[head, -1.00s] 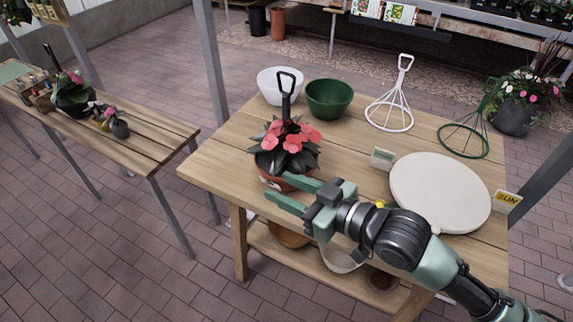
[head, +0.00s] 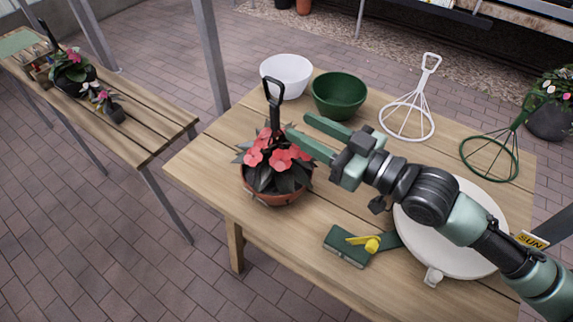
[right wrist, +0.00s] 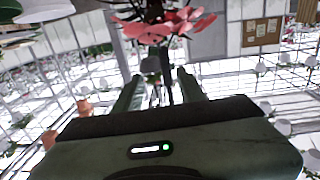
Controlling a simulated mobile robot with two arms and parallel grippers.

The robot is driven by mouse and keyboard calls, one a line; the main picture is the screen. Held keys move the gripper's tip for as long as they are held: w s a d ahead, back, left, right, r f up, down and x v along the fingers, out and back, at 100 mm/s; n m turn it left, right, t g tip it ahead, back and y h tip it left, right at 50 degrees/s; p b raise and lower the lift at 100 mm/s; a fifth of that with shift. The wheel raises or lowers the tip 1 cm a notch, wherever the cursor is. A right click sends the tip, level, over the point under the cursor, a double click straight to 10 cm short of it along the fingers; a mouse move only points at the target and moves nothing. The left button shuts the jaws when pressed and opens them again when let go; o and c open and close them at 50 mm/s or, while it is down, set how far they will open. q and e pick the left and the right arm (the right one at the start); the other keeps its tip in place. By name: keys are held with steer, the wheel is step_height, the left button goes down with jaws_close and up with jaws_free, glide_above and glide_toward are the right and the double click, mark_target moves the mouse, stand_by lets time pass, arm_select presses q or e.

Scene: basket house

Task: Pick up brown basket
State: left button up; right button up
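The brown basket (head: 272,199) is a terracotta hanging pot of coral-pink flowers and dark leaves with a tall black handle (head: 273,100). It stands upright near the table's left front edge. In the head view my right gripper (head: 296,123) reaches in from the right. Its two green fingers are open and their tips are close to the handle, above the flowers. In the right wrist view the open fingers (right wrist: 158,90) have a dark upright bar, likely the handle, between them, nearer the right finger. The flowers (right wrist: 160,25) show at the top. My left gripper is not in view.
A white bowl (head: 287,75) and green bowl (head: 339,95) stand behind the basket. White (head: 408,118) and green (head: 490,158) wire hangers stand at the right. A green item with yellow (head: 350,246) lies in front beside a white round disc (head: 425,248).

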mark_target(279, 115)
steer(key=x, duration=0.2)
steer(key=p+x, duration=0.1)
steer(key=x, duration=0.1)
steer(key=p+x, duration=0.1)
steer(key=x, duration=0.1)
steer(key=shift+s+a+r, duration=0.15)
steer(key=shift+a+r, duration=0.2)
steer(key=shift+a, duration=0.15)
steer(key=shift+w+a+f, duration=0.1)
steer(key=shift+w+a, duration=0.1)
steer(key=shift+a, duration=0.1)
steer(key=shift+c, duration=0.3)
jaws_close()
stand_by(0.3)
steer(key=shift+r, duration=0.3)
